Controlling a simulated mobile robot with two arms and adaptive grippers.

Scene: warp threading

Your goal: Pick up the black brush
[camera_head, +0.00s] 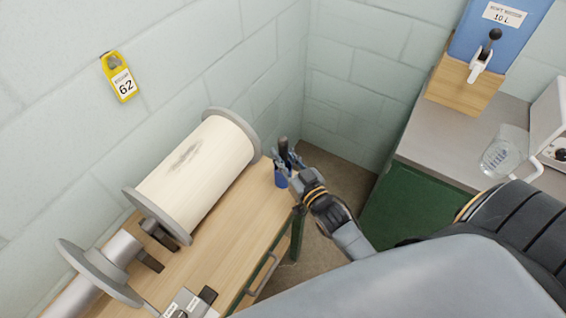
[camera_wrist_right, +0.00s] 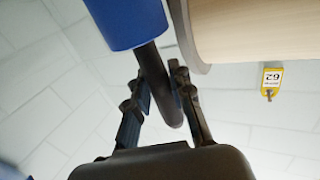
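The black brush (camera_head: 284,148) stands upright in a blue cup (camera_head: 281,178) at the far right corner of the wooden table. In the right wrist view its dark handle (camera_wrist_right: 158,84) comes out of the blue cup (camera_wrist_right: 126,20). My right gripper (camera_head: 287,158) is at the brush, with one finger on each side of the handle. The right wrist view shows the same fingers (camera_wrist_right: 161,90) very close to the handle; whether both touch it I cannot tell. The brush's lower end is hidden in the cup. My left gripper is not in view.
A large cream roll (camera_head: 195,170) with grey flanges lies left of the cup above the wooden table (camera_head: 245,232). A yellow tag (camera_head: 119,76) hangs on the wall. At right, a grey counter (camera_head: 440,145) holds a glass beaker (camera_head: 502,156) and a blue dispenser (camera_head: 495,30).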

